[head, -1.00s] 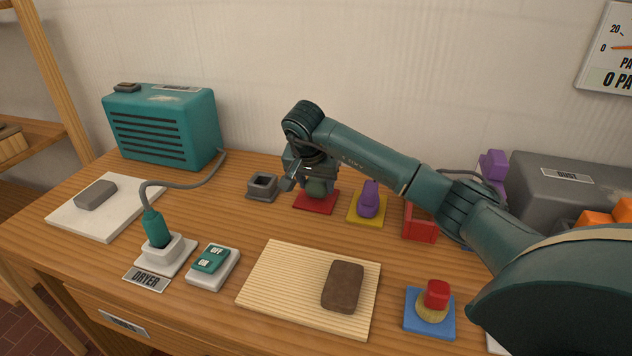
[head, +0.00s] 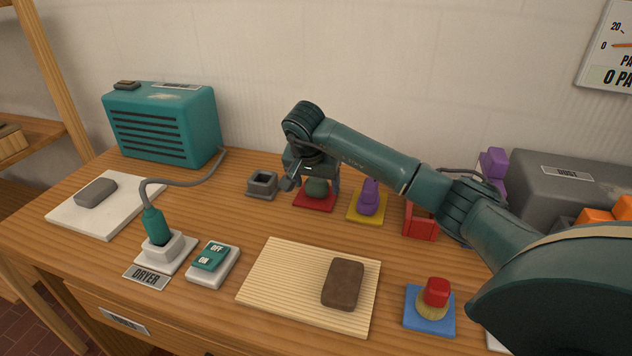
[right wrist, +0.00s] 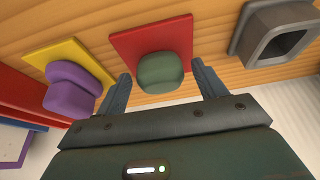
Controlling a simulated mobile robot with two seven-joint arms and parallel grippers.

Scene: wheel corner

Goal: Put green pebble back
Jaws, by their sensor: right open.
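The green pebble (head: 317,187) rests on a red square mat (head: 315,202) near the back of the bench. In the right wrist view the green pebble (right wrist: 161,73) lies on the red mat (right wrist: 122,42), between and slightly beyond the fingertips. My right gripper (head: 308,186) is open, with its fingers (right wrist: 160,82) on either side of the pebble. I cannot tell whether either finger touches it. My left gripper is not in view.
A purple object (head: 369,198) on a yellow mat (head: 362,215) stands close to the right, and a grey square holder (head: 262,185) close to the left. A ribbed cream board (head: 282,276) carries a brown block (head: 343,283). A teal dryer box (head: 162,125) stands at back left.

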